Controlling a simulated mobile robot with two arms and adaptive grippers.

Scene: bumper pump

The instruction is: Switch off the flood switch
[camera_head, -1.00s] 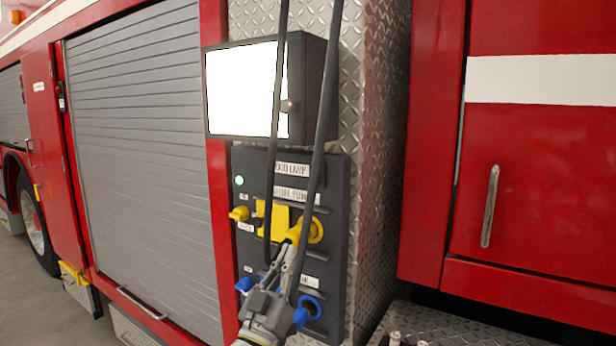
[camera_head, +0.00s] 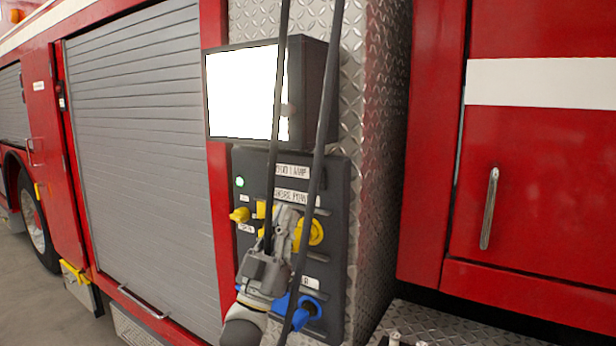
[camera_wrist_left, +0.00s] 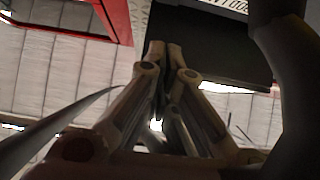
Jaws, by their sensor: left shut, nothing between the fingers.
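A dark control panel (camera_head: 335,235) is on the truck's side. Its top label, partly covered, seems to read flood lamp (camera_head: 292,171). A small green light (camera_head: 239,181) glows at the panel's upper left. I cannot make out the flood switch itself; the cables and gripper cover part of the panel. My left gripper (camera_head: 287,211) is shut and empty, pointing up in front of the yellow fittings (camera_head: 316,232), below the shore power label (camera_head: 294,197). In the left wrist view its fingertips (camera_wrist_left: 165,48) are together, near a dark overhead edge. My right gripper is not in view.
A box with a bright white screen (camera_head: 243,92) juts out above the panel. Blue fittings (camera_head: 303,308) sit low on the panel. Two dark cables (camera_head: 317,170) run down in front.

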